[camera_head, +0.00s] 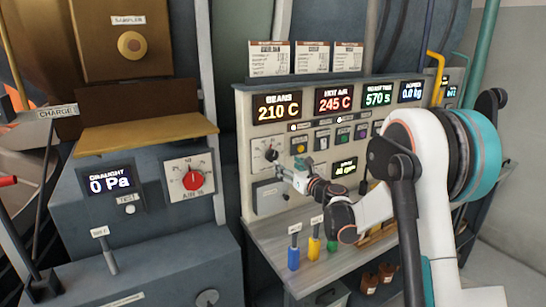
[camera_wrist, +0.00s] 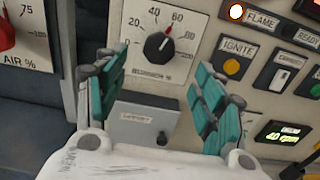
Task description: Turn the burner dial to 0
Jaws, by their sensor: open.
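The burner dial (camera_wrist: 159,46) is a black knob on a white scale plate in the wrist view. Its red pointer tip sits near 60, up and slightly right. It also shows in the head view (camera_head: 270,154) on the left part of the control panel. My gripper (camera_wrist: 160,72) is open, with its teal finger pads on either side of the dial in the picture. No contact with the knob shows. In the head view my gripper (camera_head: 287,172) is just below and right of the dial, in front of the panel.
A red air dial (camera_head: 192,180) is to the left on a separate box. A grey cover with a small knob (camera_wrist: 145,124) lies below the burner dial. The ignite button (camera_wrist: 232,67) is to the right. Coloured levers (camera_head: 313,247) stand on the ledge below.

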